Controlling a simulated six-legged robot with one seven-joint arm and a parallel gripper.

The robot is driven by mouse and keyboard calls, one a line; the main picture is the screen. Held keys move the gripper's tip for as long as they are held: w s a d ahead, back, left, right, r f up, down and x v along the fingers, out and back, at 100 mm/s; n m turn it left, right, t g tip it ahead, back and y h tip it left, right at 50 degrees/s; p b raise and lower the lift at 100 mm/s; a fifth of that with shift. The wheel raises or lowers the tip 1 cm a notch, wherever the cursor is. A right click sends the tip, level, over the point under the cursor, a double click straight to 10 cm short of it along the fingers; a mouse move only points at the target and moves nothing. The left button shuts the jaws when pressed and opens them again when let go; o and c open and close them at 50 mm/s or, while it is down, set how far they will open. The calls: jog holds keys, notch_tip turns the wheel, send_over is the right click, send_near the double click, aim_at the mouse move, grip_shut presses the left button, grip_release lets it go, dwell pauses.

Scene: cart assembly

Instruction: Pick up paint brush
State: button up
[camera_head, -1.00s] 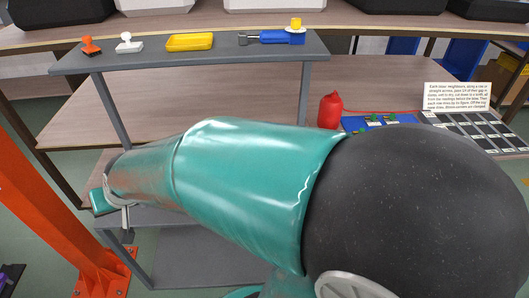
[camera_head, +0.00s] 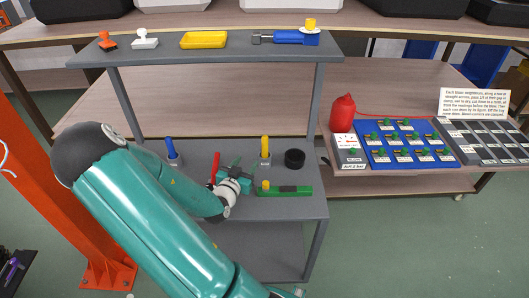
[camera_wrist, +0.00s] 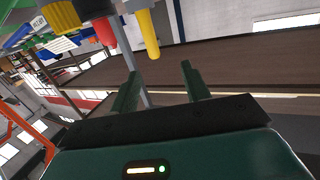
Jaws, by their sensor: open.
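No thing shows clear brush bristles, so I cannot tell for sure which is the paint brush. Upright handles stand on the cart's middle shelf: a blue one (camera_head: 171,150) at the left, a red one (camera_head: 215,168) and a yellow one (camera_head: 265,148). My gripper (camera_head: 247,176) is low over this shelf, right of the red handle and in front of the yellow one. In the wrist view my gripper (camera_wrist: 160,88) is open with nothing between its green fingers. There the yellow handle (camera_wrist: 148,32) and red handle (camera_wrist: 104,30) appear beyond the fingers, towards the upper left.
A black ring (camera_head: 294,158) and a green block (camera_head: 286,191) with a yellow knob lie on the shelf's right side. The cart's top shelf (camera_head: 220,56) overhangs, holding stamps, a yellow tray (camera_head: 204,40) and a blue tool (camera_head: 290,37). A red bottle (camera_head: 343,112) stands on the bench.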

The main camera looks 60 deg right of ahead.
aim_at(264, 140)
jog(key=shift+g+h, duration=0.3)
jog(key=shift+h, duration=0.2)
jog(key=d, duration=1.4)
jog(key=shift+s+d+r, duration=0.15)
jog(key=shift+d+r, duration=0.15)
jog(key=shift+c, duration=0.2)
grip_shut()
